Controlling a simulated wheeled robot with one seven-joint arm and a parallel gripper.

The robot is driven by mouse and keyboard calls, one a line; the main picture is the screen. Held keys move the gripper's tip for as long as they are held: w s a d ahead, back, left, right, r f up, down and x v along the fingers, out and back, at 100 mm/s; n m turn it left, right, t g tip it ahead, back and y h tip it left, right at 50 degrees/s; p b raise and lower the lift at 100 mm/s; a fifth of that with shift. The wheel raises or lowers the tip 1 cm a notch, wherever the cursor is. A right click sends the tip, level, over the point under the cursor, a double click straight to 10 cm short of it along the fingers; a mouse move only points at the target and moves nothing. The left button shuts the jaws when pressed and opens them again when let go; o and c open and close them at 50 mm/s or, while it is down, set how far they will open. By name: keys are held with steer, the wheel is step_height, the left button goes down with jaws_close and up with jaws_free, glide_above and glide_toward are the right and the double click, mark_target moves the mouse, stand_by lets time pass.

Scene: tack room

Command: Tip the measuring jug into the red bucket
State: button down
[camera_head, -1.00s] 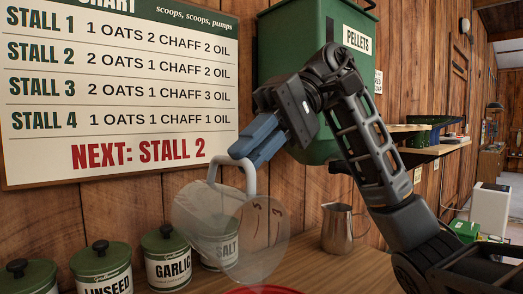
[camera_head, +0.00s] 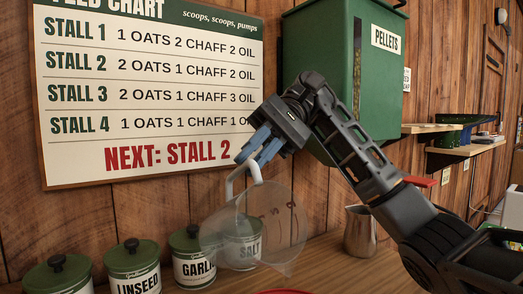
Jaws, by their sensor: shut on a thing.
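The measuring jug (camera_head: 283,222) is clear plastic with a white handle (camera_head: 241,176) and dark marks on its side. My gripper (camera_head: 250,155) is shut on the handle, and the jug hangs below it, above the counter. The jug is tilted, with its wide round opening toward the camera and low. I see no contents in it. Only a thin strip of the red bucket (camera_head: 285,292) shows at the bottom edge of the picture, below the jug. The rest of the bucket is out of view.
Several green-lidded tins, including linseed (camera_head: 138,270) and garlic (camera_head: 193,258), stand along the wall; the salt tin (camera_head: 241,250) is seen through the jug. A metal pitcher (camera_head: 360,232) stands right. The pellets bin (camera_head: 345,75) hangs behind my arm. A feed chart (camera_head: 150,90) is on the wall.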

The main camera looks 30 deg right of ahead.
steer(key=shift+w+m+g+p, duration=0.5)
steer(key=shift+w+m+g, duration=0.2)
steer(key=shift+w, duration=0.65)
steer(key=shift+w+f+y, duration=0.25)
steer(key=shift+y, duration=0.05)
steer(key=w+f+m+g, duration=0.1)
steer(key=w+f+m+g+y+b, duration=0.1)
steer(key=f+m+g, duration=0.1)
steer(key=shift+w+f, duration=0.1)
steer(key=f+m+g+y+b, duration=0.1)
steer(key=w+f+m+y+b, duration=0.1)
steer(key=m+b, duration=0.1)
steer(key=shift+w+g, duration=0.3)
steer(key=shift+g, duration=0.1)
